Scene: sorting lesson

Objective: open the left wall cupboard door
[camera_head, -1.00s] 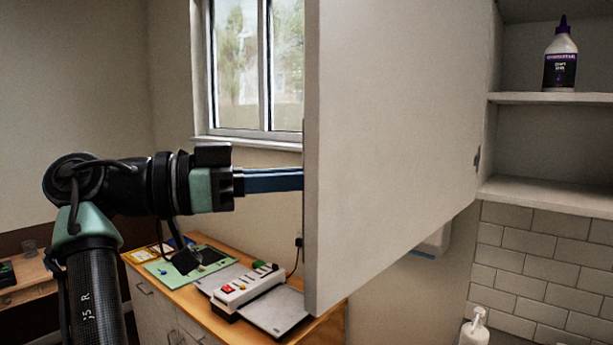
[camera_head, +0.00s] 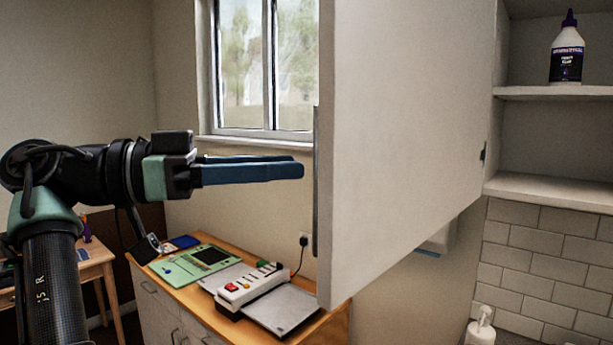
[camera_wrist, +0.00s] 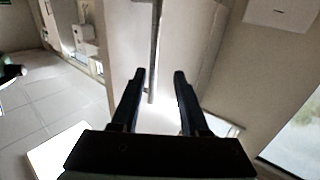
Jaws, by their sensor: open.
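The left wall cupboard door (camera_head: 400,130) stands swung wide open, its pale panel reaching out from the cupboard toward the left. A grey bar handle (camera_head: 316,190) shows along its free edge. In the wrist view the handle (camera_wrist: 153,50) runs up between and beyond the fingertips. My gripper (camera_head: 302,170) is open and empty, with its blue fingertips just left of the handle and apart from it. Both dark fingers also show spread in the wrist view (camera_wrist: 159,74).
The open cupboard shelf (camera_head: 550,92) holds a white glue bottle (camera_head: 567,50) with a purple cap. A soap dispenser (camera_head: 480,328) stands at bottom right. A window (camera_head: 262,70) is behind.

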